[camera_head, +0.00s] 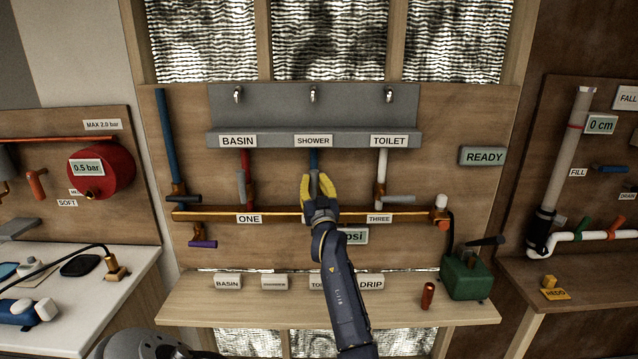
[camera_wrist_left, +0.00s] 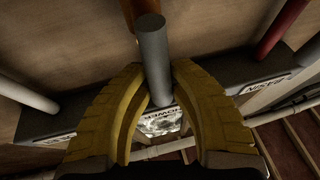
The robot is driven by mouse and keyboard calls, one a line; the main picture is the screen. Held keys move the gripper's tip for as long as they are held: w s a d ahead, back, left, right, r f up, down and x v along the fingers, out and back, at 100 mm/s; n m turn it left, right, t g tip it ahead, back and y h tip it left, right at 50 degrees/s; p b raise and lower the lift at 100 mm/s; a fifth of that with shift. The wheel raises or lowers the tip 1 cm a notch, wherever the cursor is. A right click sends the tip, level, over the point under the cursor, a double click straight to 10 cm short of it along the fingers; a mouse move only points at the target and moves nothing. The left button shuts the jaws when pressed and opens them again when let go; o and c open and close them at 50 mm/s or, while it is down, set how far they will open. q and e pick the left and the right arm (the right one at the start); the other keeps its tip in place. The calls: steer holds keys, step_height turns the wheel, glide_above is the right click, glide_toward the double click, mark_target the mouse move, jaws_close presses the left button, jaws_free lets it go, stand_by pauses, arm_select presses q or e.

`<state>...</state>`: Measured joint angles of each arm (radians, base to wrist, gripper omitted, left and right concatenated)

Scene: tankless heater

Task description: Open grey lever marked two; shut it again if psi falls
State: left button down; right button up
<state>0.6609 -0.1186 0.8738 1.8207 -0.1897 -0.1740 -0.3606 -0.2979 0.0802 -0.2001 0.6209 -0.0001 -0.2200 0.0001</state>
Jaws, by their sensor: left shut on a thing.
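My left gripper (camera_head: 316,181) has its yellow fingers shut on a grey lever (camera_head: 315,184) below the SHOWER sign (camera_head: 313,141), on the blue pipe (camera_head: 314,158). The lever looks roughly in line with the pipe, though its exact angle is hard to tell. In the left wrist view the grey lever (camera_wrist_left: 154,55) stands between the yellow fingers (camera_wrist_left: 160,105). It lies between the ONE sign (camera_head: 248,219) and the THREE sign (camera_head: 379,218); its own number is hidden by the gripper. The psi display (camera_head: 356,237) is partly covered by my arm, its number hidden.
Grey lever one (camera_head: 241,188) is upright to the left; grey lever three (camera_head: 399,198) lies sideways to the right. A copper pipe (camera_head: 285,214) runs below them. A purple lever (camera_head: 203,244) is lower left. A green pump (camera_head: 467,275) and red cylinder (camera_head: 428,295) stand on the shelf.

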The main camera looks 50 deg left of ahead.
mark_target(314, 184)
arm_select(q)
steer(key=shift+s+a+r+n, duration=0.1)
steer(key=shift+r+n, duration=0.05)
steer(key=shift+n, duration=0.15)
steer(key=c, duration=1.1)
jaws_free()
steer(key=shift+c, duration=0.2)
steer(key=shift+f, duration=0.2)
steer(key=shift+s+d+f, duration=0.1)
steer(key=shift+d, duration=0.2)
steer(key=shift+v, duration=3.4)
